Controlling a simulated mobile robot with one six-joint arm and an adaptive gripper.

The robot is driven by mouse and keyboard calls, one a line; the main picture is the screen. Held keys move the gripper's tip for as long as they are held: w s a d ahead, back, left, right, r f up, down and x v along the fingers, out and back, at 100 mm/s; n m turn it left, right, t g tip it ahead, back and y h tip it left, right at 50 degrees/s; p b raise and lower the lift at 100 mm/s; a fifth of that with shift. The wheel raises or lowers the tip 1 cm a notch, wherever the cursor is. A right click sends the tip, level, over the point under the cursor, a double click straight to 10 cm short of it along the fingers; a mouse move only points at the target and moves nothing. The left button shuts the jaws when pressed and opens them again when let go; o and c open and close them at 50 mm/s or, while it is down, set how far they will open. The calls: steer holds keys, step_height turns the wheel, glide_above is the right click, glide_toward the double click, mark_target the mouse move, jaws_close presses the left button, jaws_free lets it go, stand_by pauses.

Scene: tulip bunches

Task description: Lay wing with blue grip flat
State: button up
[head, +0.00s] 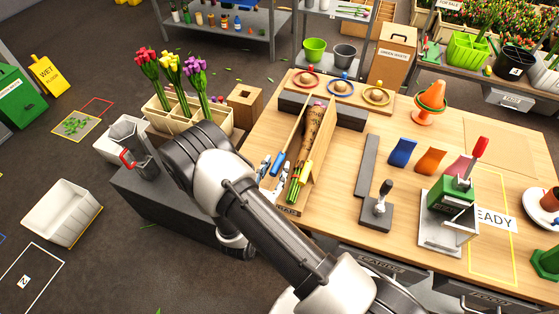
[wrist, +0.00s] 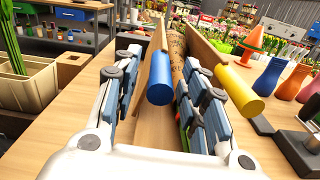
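The wooden wrapping cradle (head: 287,210) has two raised wings and holds a brown-paper tulip bunch (head: 311,130) with green stems toward the front. The left wing (wrist: 153,45) stands up and carries the blue grip (head: 278,163), a short blue cylinder that also shows in the wrist view (wrist: 160,78). The right wing (head: 319,150) also stands up; a yellow grip (wrist: 238,78) shows beside it. My gripper (wrist: 162,70) is open, one finger on each side of the blue grip, with gaps visible. My arm hides part of the cradle's left front.
A caddy (head: 188,122) of tulips stands left of the bench. Right of the cradle are a grey stand (head: 377,215), blue, orange and pink vase-like pieces, and a green stamp device (head: 450,205). An orange cone (head: 431,100) stands behind.

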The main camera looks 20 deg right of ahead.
mark_target(279, 160)
steer(key=shift+x, duration=2)
steer(key=shift+c, duration=0.2)
jaws_close()
